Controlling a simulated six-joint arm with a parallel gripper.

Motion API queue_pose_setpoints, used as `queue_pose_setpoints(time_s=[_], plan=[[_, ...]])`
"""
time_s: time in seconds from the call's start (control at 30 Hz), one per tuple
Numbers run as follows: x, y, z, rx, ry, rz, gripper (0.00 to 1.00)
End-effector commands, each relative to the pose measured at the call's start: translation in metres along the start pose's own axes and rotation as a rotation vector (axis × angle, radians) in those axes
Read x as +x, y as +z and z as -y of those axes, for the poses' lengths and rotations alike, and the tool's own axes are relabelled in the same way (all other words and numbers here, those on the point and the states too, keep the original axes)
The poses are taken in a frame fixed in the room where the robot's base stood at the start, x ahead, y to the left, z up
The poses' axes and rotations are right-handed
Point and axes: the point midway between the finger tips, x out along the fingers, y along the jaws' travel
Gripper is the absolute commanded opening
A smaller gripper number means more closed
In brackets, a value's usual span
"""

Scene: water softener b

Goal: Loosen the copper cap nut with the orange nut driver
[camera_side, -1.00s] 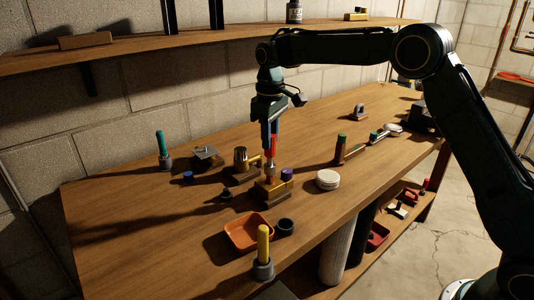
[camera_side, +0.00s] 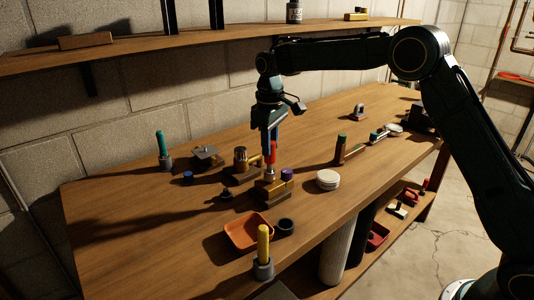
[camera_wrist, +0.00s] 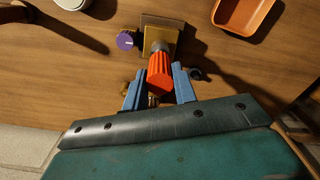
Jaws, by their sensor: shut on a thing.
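My gripper (camera_side: 270,146) is shut on the orange nut driver (camera_side: 272,153), which hangs upright with its metal socket pointing down. In the wrist view the driver's orange handle (camera_wrist: 160,72) sits between the blue fingers of my gripper (camera_wrist: 159,84). The socket end is at the top of a brass valve body (camera_side: 266,190) with a purple knob (camera_side: 287,174). The valve body also shows in the wrist view (camera_wrist: 172,24). The copper cap nut cannot be made out; the driver covers the spot beneath it, and I cannot tell whether the socket is seated.
An orange tray (camera_side: 236,240) and a dark empty-looking holder (camera_side: 285,226) lie in front. A yellow-handled tool (camera_side: 263,245) and a teal-handled tool (camera_side: 162,144) stand in holders. Brass fittings (camera_side: 241,158) are close left; a white round lid (camera_side: 327,180) is right.

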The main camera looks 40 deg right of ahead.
Motion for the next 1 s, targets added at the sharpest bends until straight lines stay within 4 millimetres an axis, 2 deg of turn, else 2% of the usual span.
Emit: queue_pose_setpoints(time_s=[0.8,1.0], plan=[[0.0052,0.0001,0.0,-0.007,0.0,0.0,0.05],[0.0051,0.0,0.0,-0.211,0.0,-0.001,0.05]])
